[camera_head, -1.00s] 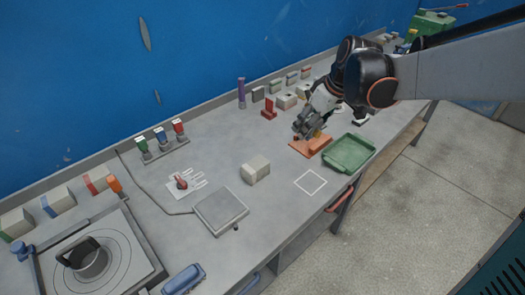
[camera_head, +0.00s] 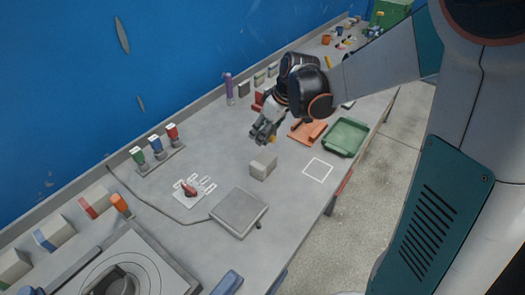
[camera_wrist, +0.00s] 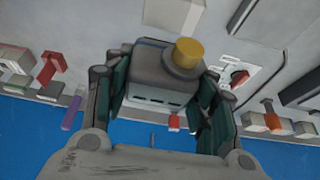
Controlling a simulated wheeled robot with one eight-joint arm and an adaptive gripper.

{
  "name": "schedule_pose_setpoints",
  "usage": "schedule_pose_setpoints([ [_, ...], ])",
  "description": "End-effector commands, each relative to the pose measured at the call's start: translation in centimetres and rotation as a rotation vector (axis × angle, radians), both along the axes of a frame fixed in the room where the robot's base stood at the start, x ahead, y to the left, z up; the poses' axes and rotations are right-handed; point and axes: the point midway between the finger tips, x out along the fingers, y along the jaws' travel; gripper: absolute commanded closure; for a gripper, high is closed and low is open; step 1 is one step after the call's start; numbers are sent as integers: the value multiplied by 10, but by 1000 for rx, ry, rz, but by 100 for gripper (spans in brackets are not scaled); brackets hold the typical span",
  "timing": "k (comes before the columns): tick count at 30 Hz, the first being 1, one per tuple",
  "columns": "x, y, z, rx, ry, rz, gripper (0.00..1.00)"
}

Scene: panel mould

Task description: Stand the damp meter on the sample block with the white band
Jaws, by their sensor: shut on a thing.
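My gripper (camera_head: 266,134) is shut on the damp meter, a dark grey body (camera_wrist: 160,78) with a yellow round end (camera_wrist: 185,56). The yellow end also shows in the head view (camera_head: 273,140). The meter is held above the bench, behind a plain pale block (camera_head: 262,165). Pale sample blocks stand at the lower left: one with a red band (camera_head: 95,201), one with a blue band (camera_head: 54,232) and one at the picture edge (camera_head: 14,266). I cannot make out a white band on any block.
An orange holder (camera_head: 309,131) and a green tray (camera_head: 345,138) lie to the right of my gripper. A white square outline (camera_head: 317,170), a grey scale (camera_head: 239,212) and a red knob (camera_head: 190,190) are in front. Coloured-top bottles (camera_head: 156,146) stand in a rack at left.

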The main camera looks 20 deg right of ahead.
Motion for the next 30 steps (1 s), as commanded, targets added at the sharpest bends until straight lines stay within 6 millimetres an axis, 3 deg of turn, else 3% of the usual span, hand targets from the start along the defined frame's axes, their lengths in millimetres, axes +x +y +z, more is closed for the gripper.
schedule_pose_setpoints([
  [1,1,0,-14,0,0,0,84],
  [4,1,0,-30,0,0,0,84],
  [13,0,0,-51,0,0,0,84],
  [20,0,0,-83,0,0,0,84],
  [30,0,0,-86,0,0,0,84],
])
